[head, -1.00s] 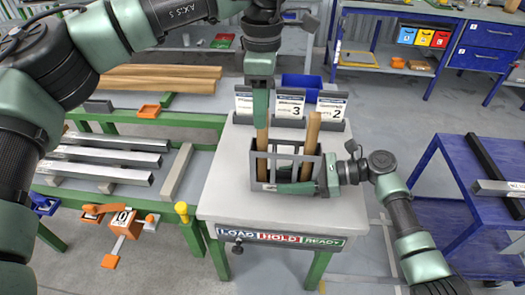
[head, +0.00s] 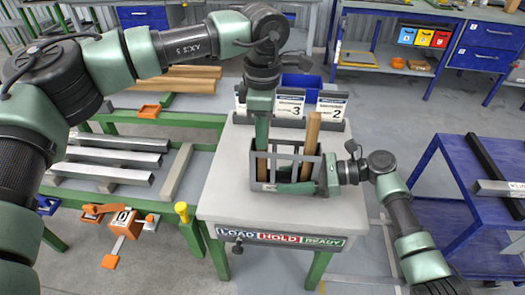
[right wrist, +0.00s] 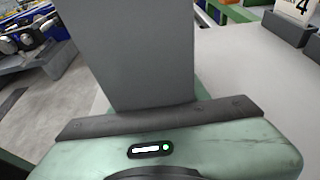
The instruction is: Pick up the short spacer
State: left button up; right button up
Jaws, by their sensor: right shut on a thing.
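A grey open-slotted rack (head: 258,186) stands on the light worktable. A wooden spacer (head: 312,130) stands upright in its right part, its top well above the rim. My left gripper (head: 262,144) points straight down into the rack's left part, its fingers at rim height.
Behind the rack are number cards (head: 285,107) in dark holders and a blue bin (head: 302,84). The table front (head: 280,238) reads LOAD, HOLD, READY. Metal bars (head: 110,157) lie at left. A blue cart (head: 470,190) stands at right. The table's left part is clear.

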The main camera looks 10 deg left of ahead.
pick_arm(q)
grip_shut()
dwell(1.3)
notch_tip(320, 180, up, 18)
pick_arm(e)
jog(key=o, duration=1.1)
jog(key=shift+c, duration=0.2)
jog(key=shift+d, duration=0.1)
